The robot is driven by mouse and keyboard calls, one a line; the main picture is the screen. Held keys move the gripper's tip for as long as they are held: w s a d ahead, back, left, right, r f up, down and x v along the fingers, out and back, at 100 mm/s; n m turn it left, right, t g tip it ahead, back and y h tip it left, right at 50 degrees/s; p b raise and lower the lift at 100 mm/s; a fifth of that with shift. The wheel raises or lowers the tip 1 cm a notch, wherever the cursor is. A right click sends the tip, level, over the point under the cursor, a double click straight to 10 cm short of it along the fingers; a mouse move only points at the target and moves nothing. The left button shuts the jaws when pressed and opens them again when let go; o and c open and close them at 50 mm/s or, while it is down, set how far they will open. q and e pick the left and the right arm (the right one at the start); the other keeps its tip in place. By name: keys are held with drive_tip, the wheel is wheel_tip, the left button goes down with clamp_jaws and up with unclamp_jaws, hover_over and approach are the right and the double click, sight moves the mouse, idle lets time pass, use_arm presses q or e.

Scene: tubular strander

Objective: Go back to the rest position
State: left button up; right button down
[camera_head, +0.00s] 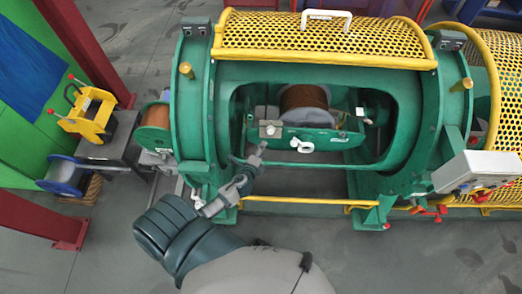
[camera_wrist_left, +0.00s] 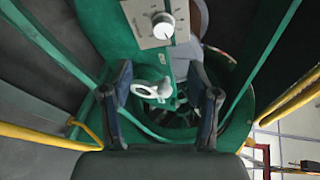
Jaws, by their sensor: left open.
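My left gripper (camera_head: 252,162) reaches from the bottom left to the front opening of the green strander (camera_head: 208,110). It is open and empty. In the left wrist view its two fingers (camera_wrist_left: 161,80) stand apart, with a white handle (camera_wrist_left: 152,90) beyond and between them, not gripped. The same white handle (camera_head: 301,146) sits on the green cradle (camera_head: 335,138) below a copper-coloured spool (camera_head: 304,103). The gap between fingertips and cradle is hard to judge. My right gripper is out of view.
A yellow perforated guard (camera_head: 320,38) stands raised above the opening. A yellow rail (camera_head: 305,203) runs low along the front. A grey control box (camera_head: 476,172) juts out at the right. A red post base (camera_head: 62,232) stands left. The floor in front is clear.

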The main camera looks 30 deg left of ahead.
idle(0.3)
use_arm(q)
drive_tip(key=s+d+f+n+g, duration=0.1)
drive_tip(key=s+f+n+g, duration=0.1)
drive_tip(key=s+f, duration=0.45)
drive_tip(key=s+f+n+g+h, duration=0.1)
drive_tip(key=s+f+n+g, duration=0.15)
drive_tip(key=f, duration=0.75)
drive_tip(key=s+d+f+n+g, duration=0.1)
drive_tip(key=s+f+g, duration=0.1)
drive_tip(key=s+f, duration=0.45)
drive_tip(key=s+d+f+n+g, duration=0.2)
drive_tip(key=s+f, duration=0.3)
drive_tip(key=s, duration=0.4)
drive_tip(key=s+d+f+n+g+h, duration=0.1)
drive_tip(key=s+f+n, duration=0.3)
drive_tip(key=s, duration=0.5)
drive_tip(key=s+d+f+n+g+h, duration=0.1)
drive_tip(key=s+d+f+n+g, duration=0.2)
drive_tip(key=s+f, duration=0.4)
drive_tip(key=s, duration=0.3)
drive_tip(key=shift+d+f, duration=0.3)
drive_tip(key=shift+d, duration=0.1)
drive_tip(key=shift+g, duration=0.25)
